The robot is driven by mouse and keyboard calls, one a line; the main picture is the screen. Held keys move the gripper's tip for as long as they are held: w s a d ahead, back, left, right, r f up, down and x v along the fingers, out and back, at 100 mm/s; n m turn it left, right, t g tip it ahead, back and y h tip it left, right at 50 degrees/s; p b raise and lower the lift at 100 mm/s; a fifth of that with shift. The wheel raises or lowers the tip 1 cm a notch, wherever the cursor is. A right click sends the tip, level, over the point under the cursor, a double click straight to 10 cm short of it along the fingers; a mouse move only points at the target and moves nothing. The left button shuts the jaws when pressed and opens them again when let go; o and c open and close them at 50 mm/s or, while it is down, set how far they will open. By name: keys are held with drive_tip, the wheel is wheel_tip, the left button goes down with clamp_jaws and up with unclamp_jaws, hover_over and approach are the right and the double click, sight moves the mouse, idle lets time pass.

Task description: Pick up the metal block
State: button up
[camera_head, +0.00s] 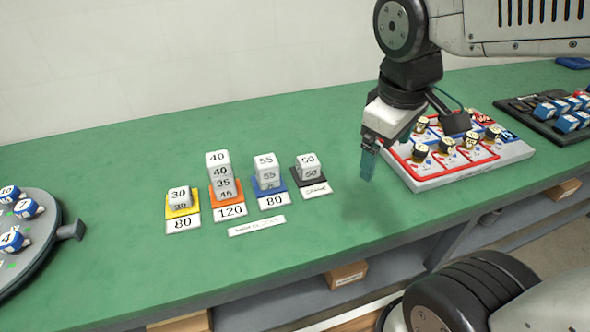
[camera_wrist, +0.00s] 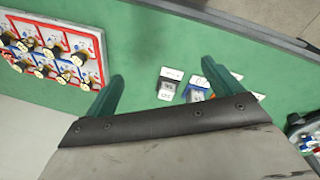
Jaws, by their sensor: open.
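Pale grey numbered blocks stand on four coloured cards on the green table: one marked 30 (camera_head: 180,197) on yellow, a tall stack (camera_head: 221,177) on orange, a shorter stack (camera_head: 266,170) on blue, and a stack marked 50 (camera_head: 309,166) on black. I cannot tell which is the metal block. My gripper (camera_head: 368,163) hangs over the table, right of the black card's stack, with its teal fingers pointing down and empty. In the wrist view, my gripper (camera_wrist: 161,72) has its fingers spread wide, with the black card's stack (camera_wrist: 168,85) beyond the gap between them.
A dark tray (camera_head: 560,113) of blue-white blocks is farther right. A round grey turntable (camera_head: 40,255) stands at far left. Table is clear in front of the cards, beyond a white label (camera_head: 257,226).

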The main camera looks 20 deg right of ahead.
drive_tip(key=w+a+f+n+h, duration=0.15)
drive_tip(key=w+f+n, duration=0.35)
drive_tip(key=w+n, duration=0.6)
drive_tip(key=n+t, duration=0.2)
drive_tip(key=n, duration=0.8)
hover_over(307, 161)
drive_tip(key=s+a, duration=0.1)
drive_tip(key=s, duration=0.1)
wheel_tip(307, 161, down, 9)
drive_tip(key=shift+f, duration=0.2)
drive_tip(key=shift+n, duration=0.3)
drive_tip(key=x, duration=0.8)
drive_tip(key=shift+a+f, duration=0.25)
drive_tip(key=c, duration=1.3)
drive_tip(key=shift+h, duration=0.25)
drive_tip(key=shift+c, duration=0.2)
drive_tip(key=shift+r, duration=0.15)
